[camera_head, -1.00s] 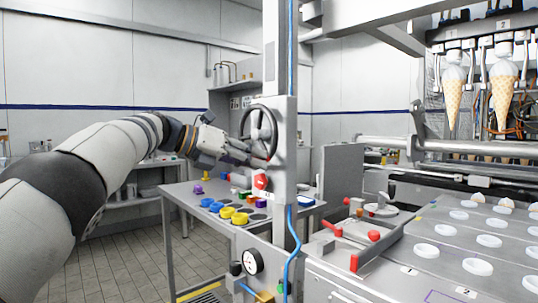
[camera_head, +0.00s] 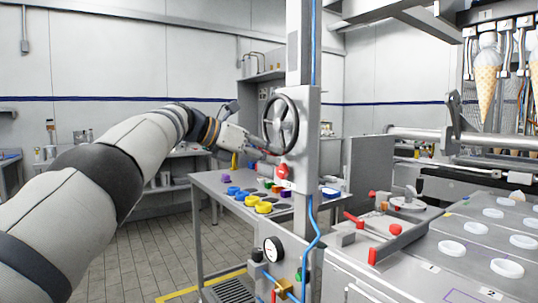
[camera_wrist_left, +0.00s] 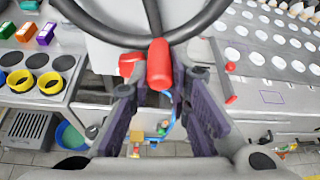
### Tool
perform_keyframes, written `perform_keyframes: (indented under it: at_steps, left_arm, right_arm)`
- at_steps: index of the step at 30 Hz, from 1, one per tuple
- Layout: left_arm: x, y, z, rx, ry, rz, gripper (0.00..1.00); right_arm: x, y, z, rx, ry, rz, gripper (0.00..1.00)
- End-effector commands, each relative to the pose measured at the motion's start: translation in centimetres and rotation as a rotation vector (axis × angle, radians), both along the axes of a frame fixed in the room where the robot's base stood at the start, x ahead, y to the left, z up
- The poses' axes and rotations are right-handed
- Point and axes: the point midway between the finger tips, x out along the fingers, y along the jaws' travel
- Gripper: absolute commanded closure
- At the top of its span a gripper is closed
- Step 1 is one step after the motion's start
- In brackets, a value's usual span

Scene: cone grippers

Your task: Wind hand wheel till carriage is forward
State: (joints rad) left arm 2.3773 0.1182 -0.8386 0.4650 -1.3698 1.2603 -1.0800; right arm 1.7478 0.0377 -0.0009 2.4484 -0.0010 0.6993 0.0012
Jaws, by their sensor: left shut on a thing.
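The hand wheel (camera_head: 281,122) is a dark spoked ring on the grey upright column (camera_head: 304,150). Its rim and spokes also cross the top of the left wrist view (camera_wrist_left: 112,34). A red handle (camera_wrist_left: 159,65) stands out from the rim. My left gripper (camera_head: 266,150) is at the lower left of the wheel; in the left wrist view its fingers (camera_wrist_left: 164,84) are shut on the red handle from both sides. White-topped cones (camera_head: 487,85) hang from holders at the upper right. I cannot tell which part is the carriage or how far forward it stands. My right gripper is out of view.
Behind and below the wheel, a side table (camera_head: 215,187) bears yellow rings (camera_head: 263,208) and several coloured blocks. A pressure gauge (camera_head: 273,249) and a blue hose (camera_head: 312,235) are low on the column. A machine deck with white discs (camera_head: 452,247) fills the right.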

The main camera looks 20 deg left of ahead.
Motion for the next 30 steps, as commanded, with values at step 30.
perform_keyframes:
  at_steps: [30]
  left_arm:
    - [-6.7, 5.9, 3.9, -0.005, -0.005, 0.009, 0.62]
  right_arm:
    - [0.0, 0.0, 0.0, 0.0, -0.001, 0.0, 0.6]
